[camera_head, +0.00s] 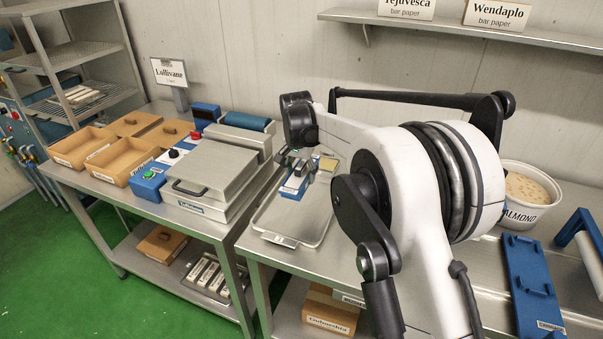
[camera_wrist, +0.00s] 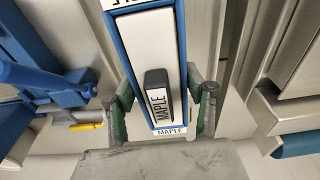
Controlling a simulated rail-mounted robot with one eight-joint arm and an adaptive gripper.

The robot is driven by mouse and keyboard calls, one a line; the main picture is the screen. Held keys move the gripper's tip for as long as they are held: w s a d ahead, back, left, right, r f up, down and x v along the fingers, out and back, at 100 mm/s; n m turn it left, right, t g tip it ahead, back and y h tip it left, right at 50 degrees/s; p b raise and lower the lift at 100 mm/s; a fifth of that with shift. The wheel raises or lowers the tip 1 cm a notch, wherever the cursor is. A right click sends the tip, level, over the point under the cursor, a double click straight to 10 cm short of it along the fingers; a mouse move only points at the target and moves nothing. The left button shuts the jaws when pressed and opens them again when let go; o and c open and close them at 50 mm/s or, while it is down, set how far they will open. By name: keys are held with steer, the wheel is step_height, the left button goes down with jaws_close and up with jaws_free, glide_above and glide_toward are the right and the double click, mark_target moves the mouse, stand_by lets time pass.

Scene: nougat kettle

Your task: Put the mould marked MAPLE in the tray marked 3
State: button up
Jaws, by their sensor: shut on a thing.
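The MAPLE mould (camera_wrist: 180,45) is a long blue frame with a white top and a dark handle (camera_wrist: 155,90) labelled MAPLE. My gripper (camera_wrist: 162,97) is shut on it, with one green-padded finger at each side. In the head view the mould (camera_head: 294,187) is a small blue and white block below my gripper (camera_head: 300,166). It appears over a shallow metal tray (camera_head: 318,208); I cannot tell whether it touches. A tag on that tray's front edge is too small to read. My arm hides part of the tray's right side.
Left of the tray stands a metal press (camera_head: 210,170) with a blue control box (camera_head: 148,183). Brown boxes (camera_head: 85,145) lie further left. A shelf (camera_head: 460,30) runs along the wall.

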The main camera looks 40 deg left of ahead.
steer(key=b, duration=0.1)
glide_above(301, 205)
steer(key=shift+s+d+f, duration=0.1)
steer(key=shift+s+f, duration=0.05)
steer(key=shift+f, duration=2.2)
steer(key=shift+f+b, duration=1.6)
steer(key=shift+f, duration=0.3)
steer(key=shift+s, duration=0.15)
steer(key=shift+f+b, duration=0.6)
steer(key=shift+b, duration=0.7)
steer(key=o, duration=2.1)
steer(key=shift+c, duration=0.2)
step_height(301, 205, up, 8)
steer(key=p, duration=0.2)
steer(key=shift+p, duration=0.35)
